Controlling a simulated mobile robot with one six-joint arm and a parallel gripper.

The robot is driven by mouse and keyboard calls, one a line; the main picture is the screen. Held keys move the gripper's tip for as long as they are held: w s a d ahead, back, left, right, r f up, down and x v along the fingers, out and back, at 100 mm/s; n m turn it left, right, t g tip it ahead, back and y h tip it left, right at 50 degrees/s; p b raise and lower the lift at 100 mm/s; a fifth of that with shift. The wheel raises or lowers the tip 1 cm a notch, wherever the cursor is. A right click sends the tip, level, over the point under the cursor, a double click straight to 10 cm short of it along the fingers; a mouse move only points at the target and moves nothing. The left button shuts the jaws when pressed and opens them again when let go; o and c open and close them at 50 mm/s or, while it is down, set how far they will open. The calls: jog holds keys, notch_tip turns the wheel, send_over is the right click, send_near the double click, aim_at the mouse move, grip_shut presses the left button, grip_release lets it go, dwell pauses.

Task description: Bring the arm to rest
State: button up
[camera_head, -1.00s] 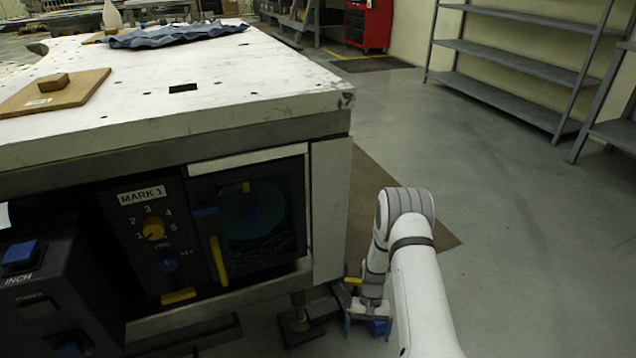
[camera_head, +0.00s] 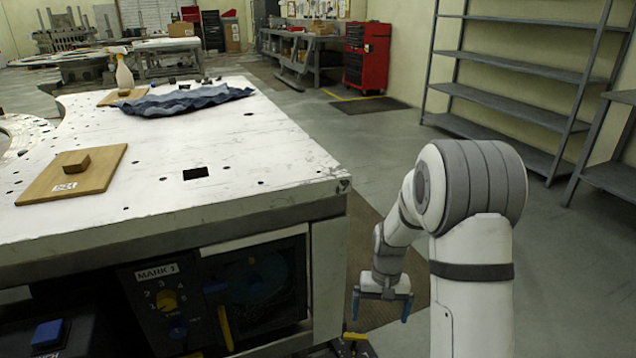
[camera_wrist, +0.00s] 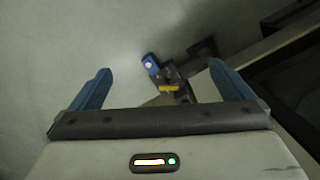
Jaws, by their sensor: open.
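My gripper (camera_head: 381,304) hangs low at the right side of the workbench in the head view, its two blue fingers pointing down. It is open, with nothing between the fingers. In the wrist view my gripper (camera_wrist: 160,88) shows its blue fingers wide apart above the floor. A dark foot pedal (camera_wrist: 172,75) with a blue part and a yellow bar lies on the floor beyond the fingers, apart from them. The yellow bar also shows below my gripper in the head view (camera_head: 355,336).
The white workbench top (camera_head: 270,150) holds a wooden board (camera_head: 100,182) with a block, a blue cloth (camera_head: 185,100) and a spray bottle (camera_head: 124,75). A MARK 1 panel (camera_head: 165,300) sits under its front edge. Shelves (camera_head: 520,70) stand back right. The floor between is clear.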

jog(key=s+r+t+p, duration=0.1)
jog(key=s+r+p, duration=0.4)
jog(key=r, duration=0.7)
jog(key=s+r+t+p, duration=0.1)
jog(key=s+r+p, duration=0.5)
jog(key=s+r, duration=0.3)
jog(key=s+r+t+p, duration=0.2)
jog(key=s+r+p, duration=0.3)
jog(key=r, duration=1.1)
jog(key=shift+s+r+n, duration=0.15)
jog(key=shift+s+n, duration=0.25)
jog(key=shift+s, duration=0.75)
jog(key=shift+c, duration=0.2)
